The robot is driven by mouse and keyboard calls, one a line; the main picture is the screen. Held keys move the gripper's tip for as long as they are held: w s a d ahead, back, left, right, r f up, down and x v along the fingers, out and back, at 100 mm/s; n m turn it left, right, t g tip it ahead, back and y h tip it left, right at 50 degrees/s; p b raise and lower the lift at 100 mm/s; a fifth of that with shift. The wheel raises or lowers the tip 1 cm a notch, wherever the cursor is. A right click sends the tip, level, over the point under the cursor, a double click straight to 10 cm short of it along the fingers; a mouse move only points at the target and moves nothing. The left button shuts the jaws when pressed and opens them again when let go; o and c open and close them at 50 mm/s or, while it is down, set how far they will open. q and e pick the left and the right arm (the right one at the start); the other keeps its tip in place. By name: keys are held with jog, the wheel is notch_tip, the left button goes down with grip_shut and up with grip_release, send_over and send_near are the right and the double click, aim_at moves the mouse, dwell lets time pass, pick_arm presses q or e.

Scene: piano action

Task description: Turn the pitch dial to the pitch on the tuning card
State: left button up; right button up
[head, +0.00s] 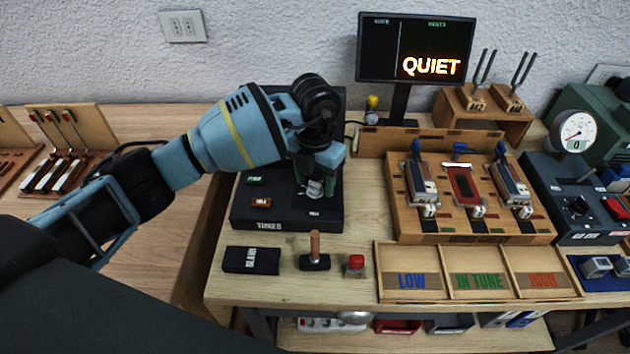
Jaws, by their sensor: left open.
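My left gripper (317,186) is open and points down over the dark box (240,216) at the middle left of the bench. A small pale knob-like part (315,188) shows at its fingertips; it may be the pitch dial, and I cannot tell whether the fingers touch it. The box carries a small green display (257,180), an orange display (262,202) and white lettering on its front. The gripper and wrist hide much of the box's panel. I cannot make out a tuning card. My right gripper is not in view.
A monitor (416,48) reads QUIET. A blue unit (570,236) with a gauge stands far right.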

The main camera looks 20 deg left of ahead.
pick_arm(q)
jog(key=shift+f, duration=0.5)
jog(key=c, duration=1)
